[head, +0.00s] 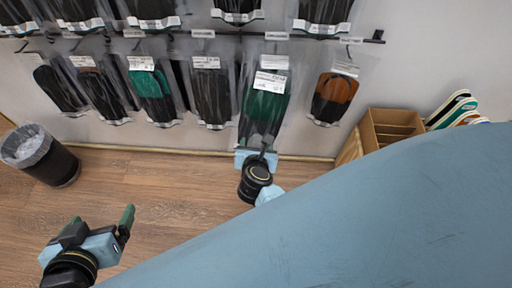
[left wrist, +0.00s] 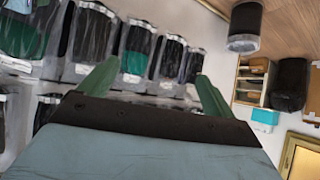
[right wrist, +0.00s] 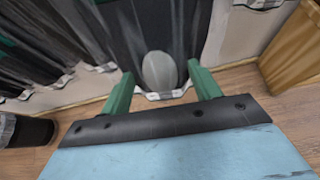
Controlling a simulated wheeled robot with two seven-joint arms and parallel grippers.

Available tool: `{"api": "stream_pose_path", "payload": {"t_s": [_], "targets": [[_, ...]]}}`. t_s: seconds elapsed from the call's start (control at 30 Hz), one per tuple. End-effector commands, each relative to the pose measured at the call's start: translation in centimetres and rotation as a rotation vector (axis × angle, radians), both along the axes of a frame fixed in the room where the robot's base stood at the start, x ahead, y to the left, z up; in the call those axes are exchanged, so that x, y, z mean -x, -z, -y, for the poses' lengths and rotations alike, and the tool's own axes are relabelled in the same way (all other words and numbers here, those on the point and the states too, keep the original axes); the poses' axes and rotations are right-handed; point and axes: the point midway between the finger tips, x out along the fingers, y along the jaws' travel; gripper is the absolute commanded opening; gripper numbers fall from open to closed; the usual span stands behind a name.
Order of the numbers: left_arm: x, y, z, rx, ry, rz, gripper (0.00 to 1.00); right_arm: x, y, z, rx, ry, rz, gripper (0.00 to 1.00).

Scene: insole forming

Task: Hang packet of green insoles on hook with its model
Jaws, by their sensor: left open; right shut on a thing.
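A clear packet of green insoles (head: 264,112) with a white label is upright in front of the wall display in the head view. My right gripper (head: 256,158) is shut on its lower end. The packet's lower end shows between the fingers (right wrist: 160,82) in the right wrist view, where it looks dark. The packet's top is near the lower rail (head: 225,36); I cannot tell whether it is on a hook. Another packet with green insoles (head: 151,90) hangs further left. My left gripper (head: 101,226) is open and empty, low over the floor and away from the display.
Packets of black insoles (head: 210,95) and brown insoles (head: 333,97) hang on either side of the held packet. A wooden box (head: 375,130) with loose insoles (head: 450,112) beside it stands right. A bin (head: 55,165) stands left. A blue surface (head: 380,210) covers the lower right.

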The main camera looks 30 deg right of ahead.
Motion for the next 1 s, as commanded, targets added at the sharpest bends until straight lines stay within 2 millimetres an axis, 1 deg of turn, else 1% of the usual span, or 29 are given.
{"api": "stream_pose_path", "payload": {"t_s": [0.53,1.0], "targets": [[-1.3,-1.4,0.6,0.028,0.008,0.112,0.90,-2.4,0.2,1.5,0.003,0.001,0.002,0.38],[-2.4,-3.4,1.5,0.064,0.021,0.243,0.90,-4.3,0.4,2.6,0.002,0.000,0.002,0.38]]}}
